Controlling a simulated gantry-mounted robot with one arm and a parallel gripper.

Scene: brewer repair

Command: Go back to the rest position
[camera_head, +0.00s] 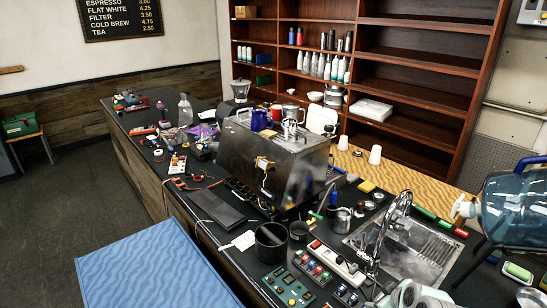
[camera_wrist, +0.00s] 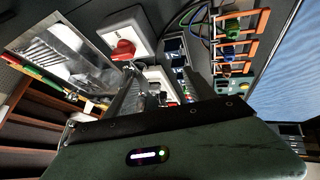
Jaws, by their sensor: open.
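My gripper (camera_wrist: 165,92) shows in the wrist view, with its dark green housing (camera_wrist: 190,150) across the bottom. The jaws are apart and I see nothing held between them. In the wrist view a white box with a red rotary knob (camera_wrist: 122,50) lies beyond the jaws, apart from them as far as I can tell. I cannot make out my gripper in the head view. The steel espresso machine (camera_head: 275,165) stands on the dark counter (camera_head: 215,235) with its side facing the head camera.
A sink (camera_head: 400,250) with a tall faucet (camera_head: 385,225) is right of the machine; the sink also shows in the wrist view (camera_wrist: 65,50). Orange-framed parts with coloured wires (camera_wrist: 230,40) are at upper right there. The blue surface (camera_head: 150,265) is bare.

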